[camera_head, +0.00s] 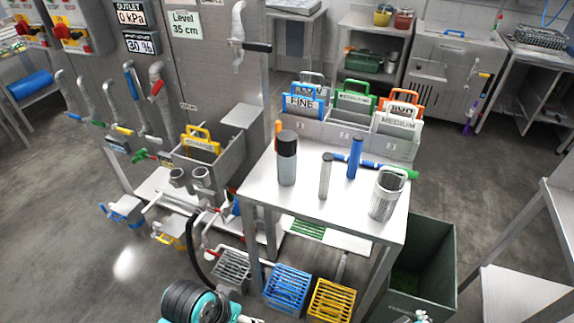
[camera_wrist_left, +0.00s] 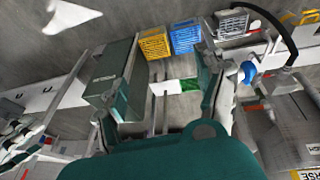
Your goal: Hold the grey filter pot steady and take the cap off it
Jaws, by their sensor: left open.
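The grey filter pot (camera_head: 287,170) stands upright on the steel table, near its back left part. A black cap (camera_head: 287,142) covers its top. The pot cannot be made out in the left wrist view. My left gripper (camera_wrist_left: 160,112) shows in the left wrist view with its fingers wide apart and nothing between them. It points towards the floor area with the crates, apart from the pot. In the head view, teal parts of my own body show at the bottom edge, but no fingertips can be made out. My right gripper is not in view.
On the steel table (camera_head: 300,207) stand a thin grey cylinder (camera_head: 326,177), a blue cylinder (camera_head: 354,157) and a perforated metal canister (camera_head: 384,196). A blue tool with a green end lies behind. Labelled holders line the back. A blue crate (camera_head: 287,289) and yellow crate (camera_head: 331,301) sit in front.

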